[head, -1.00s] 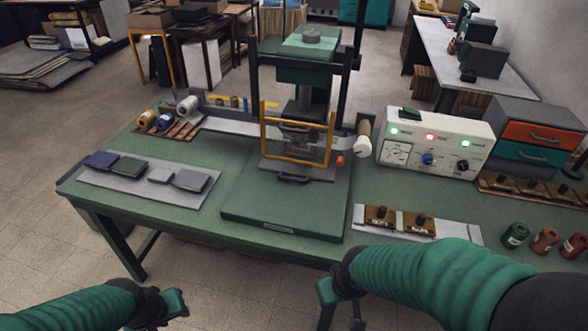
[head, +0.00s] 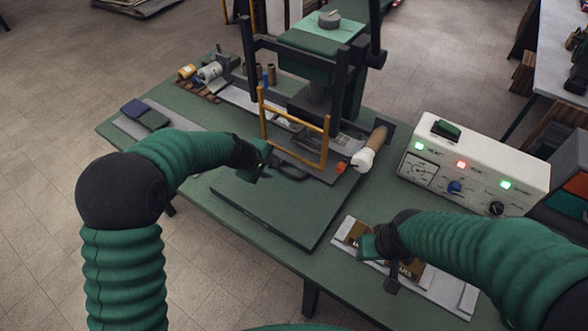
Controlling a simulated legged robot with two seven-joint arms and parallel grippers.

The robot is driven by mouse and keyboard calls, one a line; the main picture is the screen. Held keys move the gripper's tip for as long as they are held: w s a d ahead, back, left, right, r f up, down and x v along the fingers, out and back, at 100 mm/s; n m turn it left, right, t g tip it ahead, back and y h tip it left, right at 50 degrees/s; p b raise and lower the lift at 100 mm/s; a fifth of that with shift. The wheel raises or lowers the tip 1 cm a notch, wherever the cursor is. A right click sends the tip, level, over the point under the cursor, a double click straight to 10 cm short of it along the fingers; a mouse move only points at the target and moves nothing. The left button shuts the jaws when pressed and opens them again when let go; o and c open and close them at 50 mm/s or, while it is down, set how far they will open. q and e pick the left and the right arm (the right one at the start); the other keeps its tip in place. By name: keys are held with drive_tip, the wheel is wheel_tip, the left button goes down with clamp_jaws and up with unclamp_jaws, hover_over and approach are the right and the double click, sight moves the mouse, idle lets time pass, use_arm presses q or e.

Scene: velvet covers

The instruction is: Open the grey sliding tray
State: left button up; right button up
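The grey sliding tray (head: 316,170) lies flat at the foot of the press, under its yellow guard frame. Its dark handle (head: 291,173) faces the front. My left gripper (head: 264,163) is close to the left end of this handle. Its fingers look apart, with nothing visibly held; whether it touches the handle cannot be told. My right gripper (head: 380,264) hangs over the stamp rack with its fingers apart and empty. My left forearm and wrist cover part of the table left of the press.
The yellow guard (head: 294,140) stands upright above the tray. The green base plate (head: 270,212) in front is clear. A white control box (head: 468,165) with lit lamps stands right. A roller with a white end (head: 362,160) is beside the press. Dark covers (head: 145,115) lie left.

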use_arm(q)
approach(290, 174)
drive_tip(key=a+r, duration=0.1)
drive_tip(key=a, duration=0.1)
drive_tip(key=w+d+f, duration=0.1)
drive_tip(key=d+f, duration=0.1)
drive_tip(key=w+d+f, duration=0.1)
drive_tip(key=d+f, duration=0.1)
drive_tip(key=w+d+f+p, duration=0.1)
drive_tip(key=d+f, duration=0.1)
drive_tip(key=f, duration=0.1)
drive_tip(key=shift+w, duration=0.35)
drive_tip(key=shift+f, duration=0.15)
drive_tip(key=shift+a, duration=0.4)
drive_tip(key=shift+w+a+f, duration=0.1)
drive_tip(key=shift+a, duration=0.65)
drive_tip(key=shift+c, duration=0.4)
drive_tip(key=shift+a, duration=0.1)
drive_tip(key=shift+c, duration=2.4)
drive_tip(key=shift+d, duration=0.4)
drive_tip(key=shift+c, duration=1.1)
drive_tip(key=shift+d, duration=0.5)
clamp_jaws()
drive_tip(key=shift+a, duration=0.3)
use_arm(e)
drive_tip(key=shift+w+a+r, duration=0.2)
drive_tip(key=shift+a+r, duration=0.35)
drive_tip(key=shift+r, duration=0.15)
